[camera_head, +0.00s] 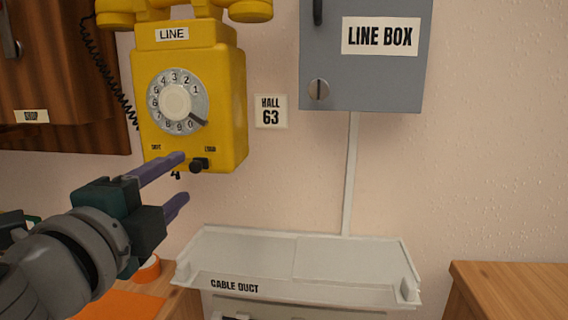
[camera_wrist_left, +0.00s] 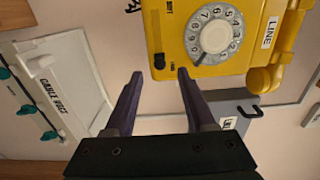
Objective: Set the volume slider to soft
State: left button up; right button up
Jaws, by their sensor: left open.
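The yellow wall phone (camera_head: 222,100) hangs at the upper left of the head view, with a rotary dial (camera_head: 178,100) on its front. Its black volume slider knob (camera_head: 199,165) sits on the lower edge, toward the right end, under the small LOUD label (camera_head: 210,149). The soft label (camera_head: 156,147) is at the left end. My left gripper (camera_head: 183,177) is open and empty, its purple fingers pointing at the phone's lower edge. In the left wrist view the knob (camera_wrist_left: 159,61) shows between and beyond the two fingertips (camera_wrist_left: 159,74), apart from them.
A grey line box (camera_head: 365,75) hangs at the upper right. A pale cable duct (camera_head: 300,262) juts out below. A HALL 63 plate (camera_head: 271,111) is beside the phone. A brown wooden cabinet (camera_head: 60,70) is at the left, and a wooden surface (camera_head: 510,285) at the lower right.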

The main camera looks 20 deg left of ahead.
aim_at(194, 168)
pick_arm(q)
jog(key=x, duration=0.5)
jog(key=shift+s, duration=0.1)
grip_shut()
dwell(0.3)
dwell(1.0)
